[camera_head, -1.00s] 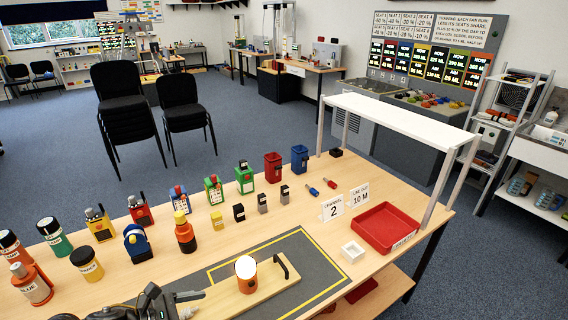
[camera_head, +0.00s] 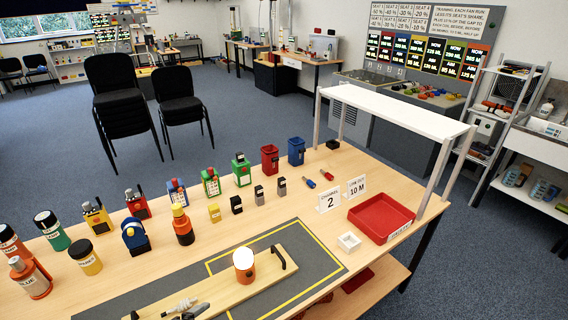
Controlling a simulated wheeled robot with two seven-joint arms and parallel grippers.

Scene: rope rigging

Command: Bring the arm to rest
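Neither of my grippers shows in the head view at this moment, and no arm link is clearly visible. A wooden board (camera_head: 222,289) with a black handle (camera_head: 285,262) lies on a grey mat (camera_head: 316,262) with yellow lines. An orange lamp with a glowing white top (camera_head: 244,265) stands on the board. A small grey fitting (camera_head: 180,304) lies at the near end of the board. A dark piece beside it is cut by the bottom edge, and I cannot tell what it is.
Jars, colored devices and blocks stand in rows across the table's left and middle. A red tray (camera_head: 381,218), a white box (camera_head: 348,242) and sign cards (camera_head: 330,202) are at right. A white shelf frame (camera_head: 395,112) spans the right end. Stacked black chairs (camera_head: 122,100) stand beyond.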

